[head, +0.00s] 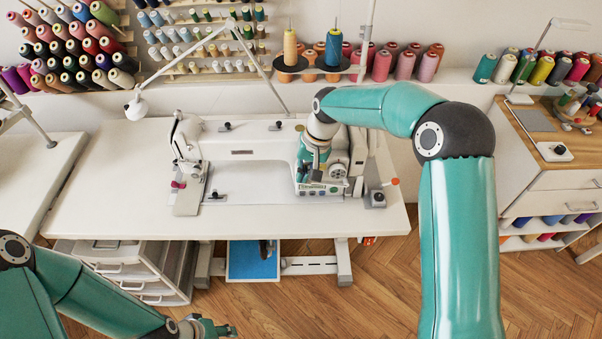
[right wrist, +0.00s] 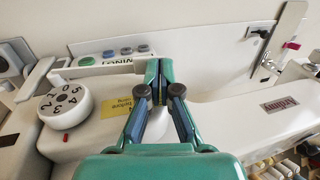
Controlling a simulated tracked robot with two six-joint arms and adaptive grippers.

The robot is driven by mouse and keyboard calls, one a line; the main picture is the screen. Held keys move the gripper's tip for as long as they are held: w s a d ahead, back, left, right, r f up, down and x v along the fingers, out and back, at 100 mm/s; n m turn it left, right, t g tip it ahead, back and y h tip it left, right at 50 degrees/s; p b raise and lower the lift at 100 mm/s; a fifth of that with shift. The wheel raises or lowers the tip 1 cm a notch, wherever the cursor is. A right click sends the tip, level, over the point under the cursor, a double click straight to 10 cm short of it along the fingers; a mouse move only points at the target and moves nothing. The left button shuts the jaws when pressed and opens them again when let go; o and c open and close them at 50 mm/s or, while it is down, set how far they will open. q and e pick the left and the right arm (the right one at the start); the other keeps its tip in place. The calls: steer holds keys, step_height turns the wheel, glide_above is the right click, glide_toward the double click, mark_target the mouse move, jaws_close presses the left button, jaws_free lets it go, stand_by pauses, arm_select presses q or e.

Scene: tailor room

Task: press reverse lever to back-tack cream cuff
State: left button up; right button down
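The white sewing machine (head: 245,150) stands on a white table. My right gripper (head: 312,172) is at the right end of its body, in front of the panel there. In the right wrist view, the gripper (right wrist: 157,68) has its fingertips together. A white lever (right wrist: 110,70) runs from the left up to the fingertips; I cannot tell whether they touch it. A numbered dial (right wrist: 65,105) sits left of the gripper. My left gripper (head: 212,328) is low at the bottom edge, away from the machine, its fingers too small to judge. I cannot make out the cream cuff.
A small control box (head: 376,198) sits to the right. The table front (head: 130,215) is clear. A wooden-topped cabinet (head: 545,150) stands at the right.

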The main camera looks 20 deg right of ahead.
steer(key=shift+d+r+p, duration=0.1)
steer(key=shift+r+p, duration=0.3)
steer(key=shift+r, duration=0.15)
steer(key=p+v, duration=0.2)
steer(key=v, duration=0.1)
steer(key=b+v, duration=0.1)
steer(key=v, duration=0.8)
steer(key=shift+d+r+b, duration=0.15)
steer(key=shift+r+b, duration=0.2)
steer(key=shift+d+f, duration=0.1)
